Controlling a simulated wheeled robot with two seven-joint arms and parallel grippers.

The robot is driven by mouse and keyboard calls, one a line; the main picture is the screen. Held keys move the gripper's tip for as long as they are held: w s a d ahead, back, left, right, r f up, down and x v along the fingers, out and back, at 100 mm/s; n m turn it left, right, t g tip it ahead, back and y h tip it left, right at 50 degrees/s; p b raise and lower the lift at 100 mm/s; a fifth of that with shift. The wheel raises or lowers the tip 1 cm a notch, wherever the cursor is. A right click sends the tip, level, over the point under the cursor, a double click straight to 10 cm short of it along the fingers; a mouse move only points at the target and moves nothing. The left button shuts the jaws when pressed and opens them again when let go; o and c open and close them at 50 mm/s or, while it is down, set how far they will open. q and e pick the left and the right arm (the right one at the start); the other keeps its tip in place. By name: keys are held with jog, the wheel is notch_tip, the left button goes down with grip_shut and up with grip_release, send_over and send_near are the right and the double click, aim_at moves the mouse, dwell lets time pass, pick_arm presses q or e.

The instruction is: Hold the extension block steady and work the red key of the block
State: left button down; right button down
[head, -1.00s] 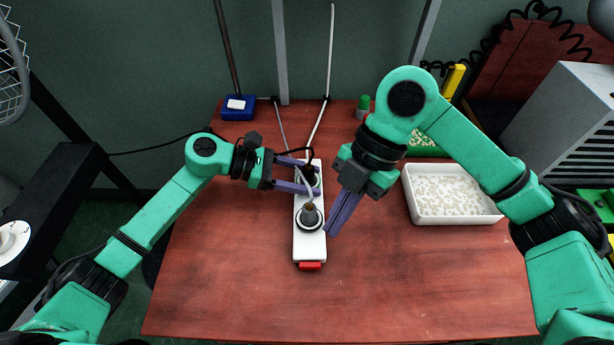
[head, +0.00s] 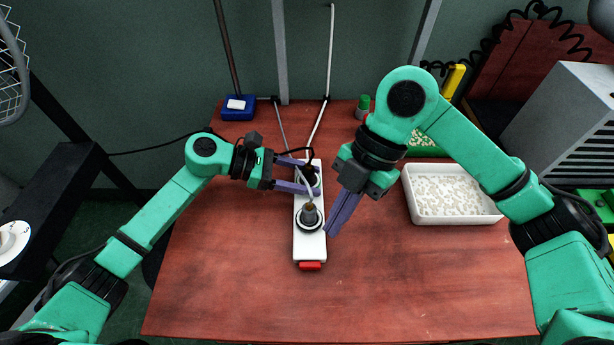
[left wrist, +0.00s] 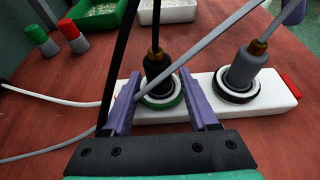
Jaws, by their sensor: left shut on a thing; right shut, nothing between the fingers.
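The white extension block (head: 310,245) lies lengthwise on the table, with its red key (head: 310,265) at the near end; the key also shows in the left wrist view (left wrist: 289,84). A grey plug (head: 310,214) sits in the near socket and a black plug (left wrist: 158,68) in the green-ringed socket.
A white tray (head: 412,214) of pale pieces stands at the right, with a green tray (head: 424,151) behind it. A blue box (head: 238,113) sits at the back left. Cables run from the block to the back. The front of the table is clear.

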aim_at(310, 266)
pick_arm(q)
jog(key=shift+a, duration=0.1)
pick_arm(e)
jog(key=s+a+r+n+h, duration=0.1)
jog(key=s+n+h, duration=0.3)
jog(key=n, duration=0.5)
jog(key=shift+s+a+r, duration=0.2)
jog(key=shift+s+a, duration=0.35)
jog(key=shift+s, duration=0.45)
jog(key=x, duration=1)
jog(key=shift+w+d+f, duration=0.1)
jog(key=shift+d, duration=0.1)
jog(key=w, duration=0.3)
jog(key=shift+w+a, duration=0.1)
jog(key=shift+w, duration=0.45)
